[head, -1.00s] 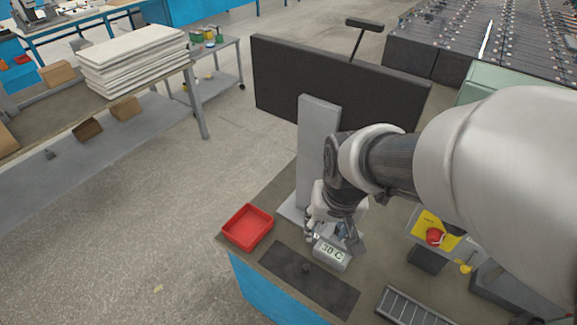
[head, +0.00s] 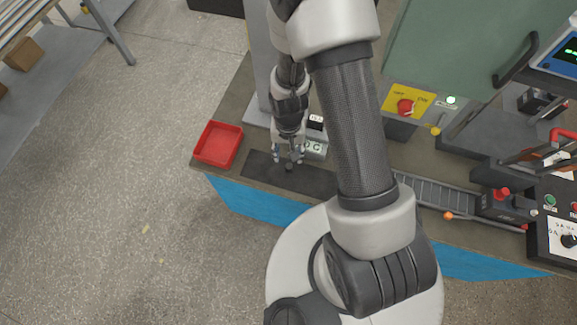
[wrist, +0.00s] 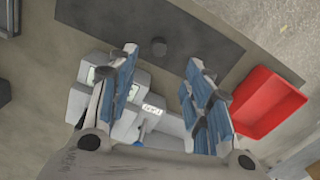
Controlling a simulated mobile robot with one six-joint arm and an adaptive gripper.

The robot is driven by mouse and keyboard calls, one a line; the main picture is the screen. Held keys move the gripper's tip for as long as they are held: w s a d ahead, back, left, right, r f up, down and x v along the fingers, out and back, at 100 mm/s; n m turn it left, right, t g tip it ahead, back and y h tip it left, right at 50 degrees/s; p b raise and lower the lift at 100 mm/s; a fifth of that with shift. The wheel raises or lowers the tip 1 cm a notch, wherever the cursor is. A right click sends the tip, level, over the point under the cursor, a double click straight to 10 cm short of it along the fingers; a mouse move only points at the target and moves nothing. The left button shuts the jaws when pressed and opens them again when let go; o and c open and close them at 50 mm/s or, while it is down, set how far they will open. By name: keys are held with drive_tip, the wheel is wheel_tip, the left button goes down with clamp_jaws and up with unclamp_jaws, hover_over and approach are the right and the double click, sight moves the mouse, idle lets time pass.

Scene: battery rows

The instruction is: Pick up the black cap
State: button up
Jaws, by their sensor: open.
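The black cap (wrist: 158,46) is a small dark round piece on the dark grey mat (wrist: 205,30). In the wrist view it lies beyond my fingertips, between their two lines, with nothing touching it. In the head view the cap (head: 289,167) shows just below my gripper (head: 288,157), on the mat (head: 318,181). My gripper (wrist: 163,62) is open and empty in the wrist view, its blue-padded fingers wide apart and pointing down towards the mat. The height of the fingertips above the cap is hard to tell.
A red tray (head: 218,144) stands left of the mat; it also shows in the wrist view (wrist: 266,103). A grey display block (head: 315,148) stands close behind my gripper. A grey rail tray (head: 430,190) and a control box (head: 408,104) are to the right.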

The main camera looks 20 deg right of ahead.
drive_tip(key=b, duration=0.1)
hover_over(289, 166)
wheel_tip(289, 166, down, 6)
drive_tip(key=shift+s+a+f, duration=0.1)
drive_tip(key=shift+a, duration=0.05)
wheel_tip(289, 166, down, 5)
drive_tip(key=b, duration=0.2)
drive_tip(key=shift+f+b, duration=0.15)
drive_tip(key=shift+b, duration=0.2)
drive_tip(key=shift+c, duration=0.5)
drive_tip(key=c, duration=0.7)
